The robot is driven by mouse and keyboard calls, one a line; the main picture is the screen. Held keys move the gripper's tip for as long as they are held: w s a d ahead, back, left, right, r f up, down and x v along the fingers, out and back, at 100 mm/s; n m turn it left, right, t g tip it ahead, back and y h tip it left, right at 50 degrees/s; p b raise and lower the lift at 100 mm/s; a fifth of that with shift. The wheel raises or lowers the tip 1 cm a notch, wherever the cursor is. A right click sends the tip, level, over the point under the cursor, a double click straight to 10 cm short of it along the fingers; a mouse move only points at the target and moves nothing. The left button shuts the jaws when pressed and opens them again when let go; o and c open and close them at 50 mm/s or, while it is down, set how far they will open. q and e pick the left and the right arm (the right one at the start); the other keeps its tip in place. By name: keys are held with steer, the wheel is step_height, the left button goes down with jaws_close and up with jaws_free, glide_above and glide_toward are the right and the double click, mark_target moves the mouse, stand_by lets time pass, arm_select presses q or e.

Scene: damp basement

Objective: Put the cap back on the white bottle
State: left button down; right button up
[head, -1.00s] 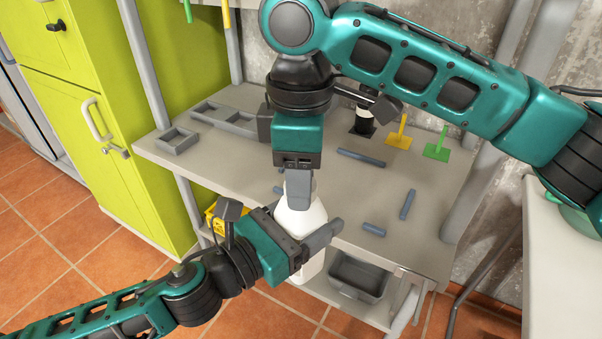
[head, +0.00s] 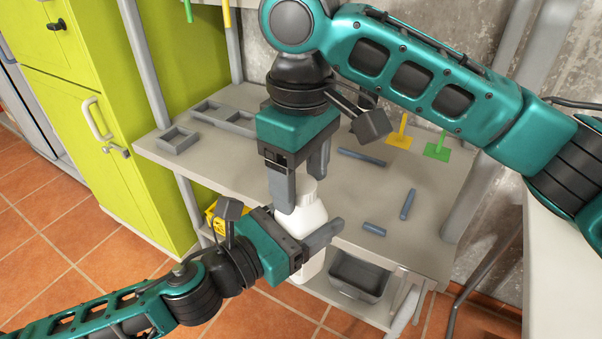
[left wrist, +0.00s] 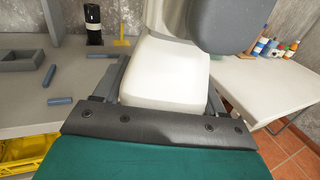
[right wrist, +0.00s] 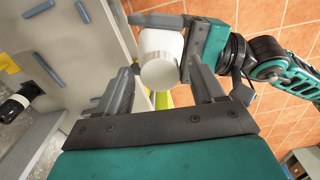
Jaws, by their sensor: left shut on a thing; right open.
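The white bottle (head: 308,219) stands off the table, in front of its edge. My left gripper (head: 305,232) is shut on its body; the bottle also fills the middle of the left wrist view (left wrist: 165,75). A smooth white round cap (right wrist: 162,74) shows end-on at the bottle's top in the right wrist view and seems seated on the neck; the exact fit cannot be told. My right gripper (head: 300,188) is open above the bottle, its fingertips on either side of the cap, with gaps visible in the right wrist view (right wrist: 163,69).
The grey table (head: 240,175) behind holds a divided grey tray (head: 222,117), several blue-grey bars (head: 362,157), and yellow (head: 399,139) and green (head: 437,150) pieces. A grey bin (head: 357,275) sits below. A white table (left wrist: 245,90) with small bottles is at the right.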

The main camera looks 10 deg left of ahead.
steer(key=shift+r, duration=2.2)
steer(key=shift+o, duration=0.2)
steer(key=shift+r, duration=0.1)
steer(key=n, duration=0.1)
steer(key=r+n, duration=0.1)
steer(key=n, duration=0.3)
steer(key=shift+r, duration=0.35)
steer(key=n, duration=0.1)
steer(key=r+n, duration=0.1)
steer(key=n, duration=0.3)
steer(key=shift+r, duration=0.3)
steer(key=shift+f, duration=0.1)
steer(key=shift+f, duration=3.9)
steer(key=shift+c, duration=0.4)
